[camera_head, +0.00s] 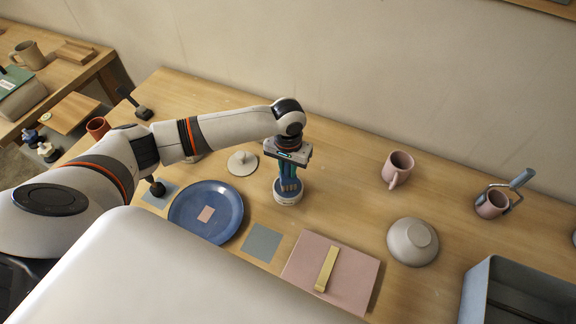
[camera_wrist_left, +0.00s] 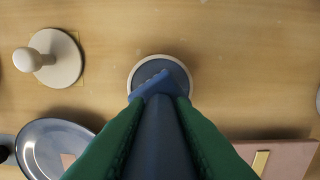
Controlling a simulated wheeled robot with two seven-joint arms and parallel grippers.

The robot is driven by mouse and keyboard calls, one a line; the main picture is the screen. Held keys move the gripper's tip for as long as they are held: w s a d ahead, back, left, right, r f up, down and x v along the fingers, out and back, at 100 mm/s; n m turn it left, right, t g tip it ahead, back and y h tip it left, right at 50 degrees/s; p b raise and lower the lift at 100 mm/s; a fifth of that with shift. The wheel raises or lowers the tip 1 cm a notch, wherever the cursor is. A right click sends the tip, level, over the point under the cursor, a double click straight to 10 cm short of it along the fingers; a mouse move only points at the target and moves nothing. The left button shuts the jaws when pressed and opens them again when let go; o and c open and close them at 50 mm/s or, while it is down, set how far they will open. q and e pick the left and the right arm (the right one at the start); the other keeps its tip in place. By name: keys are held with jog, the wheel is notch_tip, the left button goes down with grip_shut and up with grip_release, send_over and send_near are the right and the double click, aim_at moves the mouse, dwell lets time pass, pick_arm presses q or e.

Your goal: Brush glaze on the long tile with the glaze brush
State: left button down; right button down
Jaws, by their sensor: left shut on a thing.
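My left gripper (camera_head: 289,172) points straight down, shut on a blue brush (camera_wrist_left: 158,100), the glaze brush, between its green fingers (camera_wrist_left: 118,140). The brush's lower end is over a round, pale-rimmed dish (camera_head: 288,198) with a blue-grey inside; the dish also shows in the wrist view (camera_wrist_left: 182,70). I cannot tell whether the brush touches the inside. A long, narrow yellow piece (camera_head: 327,268), perhaps the long tile, lies on a pink slab (camera_head: 352,275) to the right and nearer me. My right gripper is not in view.
A blue plate (camera_head: 230,197) holding a small pink square (camera_head: 206,214) and a white knobbed disc (camera_head: 242,163) are left of the dish. A grey square (camera_head: 262,243) lies nearer me. Right are a pink mug (camera_head: 397,169), upturned bowl (camera_head: 412,243) and grey bin (camera_head: 482,285).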

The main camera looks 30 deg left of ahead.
pick_arm(q)
jog(key=shift+f, duration=0.35)
dwell(1.2)
jog(key=shift+f+p, duration=0.1)
jog(key=shift+p, duration=0.35)
dwell(0.9)
jog(key=shift+s, duration=0.1)
notch_tip(320, 180, up, 5)
jog(key=p, duration=0.6)
jog(key=shift+r+p, duration=0.95)
jog(key=shift+r, duration=0.2)
jog(key=shift+f, duration=0.1)
